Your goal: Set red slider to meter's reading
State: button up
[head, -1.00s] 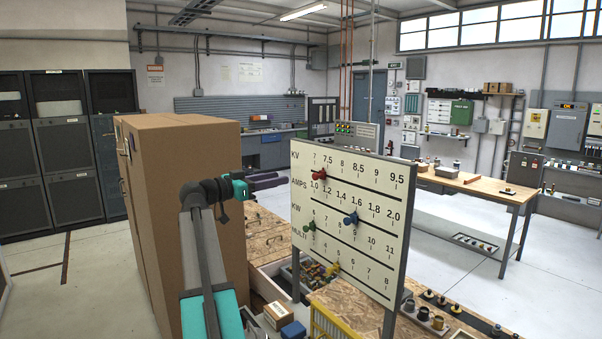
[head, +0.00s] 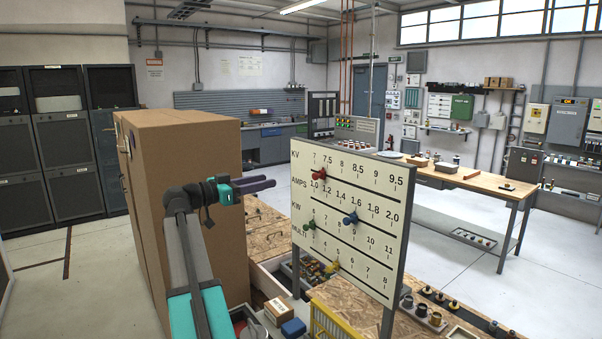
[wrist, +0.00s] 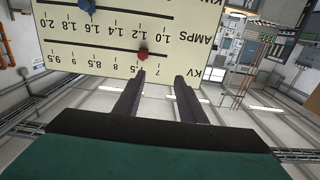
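The white scale board (head: 345,205) stands upright on the bench, with KV, AMPS, KW and MULTI rows. The red slider (head: 319,174) sits on the top KV row, close to 7.5; the wrist view shows it upside down as a red knob (wrist: 143,54). My gripper (head: 270,183) is left of the board, level with the upper rows, apart from the red slider. In the wrist view its two fingers (wrist: 159,78) are spread with nothing between them, the left tip nearly in line with the red slider. I cannot make out any meter's reading.
A blue slider (head: 350,219), a green slider (head: 309,224) and a yellow slider (head: 331,267) sit on the lower rows. A console with lit lamps (head: 357,125) is behind the board.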

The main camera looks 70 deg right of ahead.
jog(key=shift+w+a, duration=0.3)
jog(key=shift+a, duration=0.1)
jog(key=shift+p, duration=0.8)
jog(key=b+v, duration=0.5)
jog(key=v, duration=0.8)
jog(key=shift+a, duration=0.35)
jog(key=shift+w, duration=0.15)
